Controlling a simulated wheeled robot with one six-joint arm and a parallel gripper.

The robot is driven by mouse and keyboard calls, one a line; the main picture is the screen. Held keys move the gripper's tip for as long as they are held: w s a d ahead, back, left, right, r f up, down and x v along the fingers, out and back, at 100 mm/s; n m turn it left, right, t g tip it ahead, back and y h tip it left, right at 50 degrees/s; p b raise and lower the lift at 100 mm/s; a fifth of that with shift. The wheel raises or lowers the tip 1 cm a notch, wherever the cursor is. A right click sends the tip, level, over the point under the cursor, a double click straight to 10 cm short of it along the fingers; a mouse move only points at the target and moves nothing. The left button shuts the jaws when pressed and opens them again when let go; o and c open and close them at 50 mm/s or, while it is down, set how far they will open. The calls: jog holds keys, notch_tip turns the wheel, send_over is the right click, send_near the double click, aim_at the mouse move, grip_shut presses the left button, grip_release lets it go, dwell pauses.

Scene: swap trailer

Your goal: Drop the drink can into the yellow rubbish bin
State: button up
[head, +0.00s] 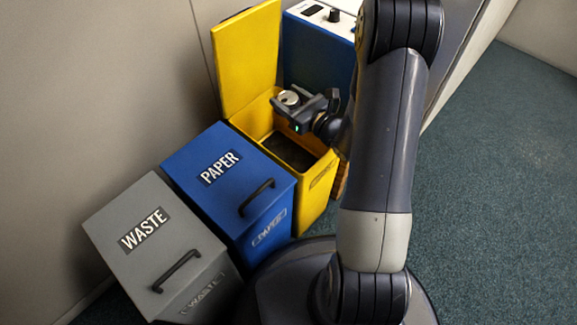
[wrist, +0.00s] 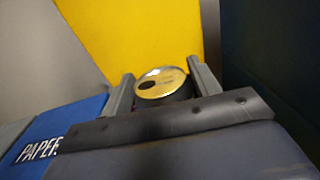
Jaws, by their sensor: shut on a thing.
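The yellow rubbish bin (head: 316,207) stands with its lid (head: 246,60) raised upright at the back, and its dark inside shows. My gripper (head: 292,100) is above the bin's opening, towards its back part. It is shut on the drink can (head: 289,97), whose round metal top faces up. In the wrist view the can (wrist: 161,85) sits between the two fingers of my gripper (wrist: 160,92), with the yellow lid (wrist: 150,35) behind it. The can's lower body is hidden by the gripper.
A blue PAPER bin (head: 232,185) and a grey WASTE bin (head: 155,238) stand to the left of the yellow bin, both with lids closed. A blue and white machine (head: 322,45) stands behind it. Green carpet (head: 500,180) is clear on the right.

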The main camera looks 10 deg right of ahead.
jog(key=o, duration=1.1)
jog(key=p+v, duration=0.2)
jog(key=v, duration=0.9)
jog(key=shift+w+a+r, duration=0.1)
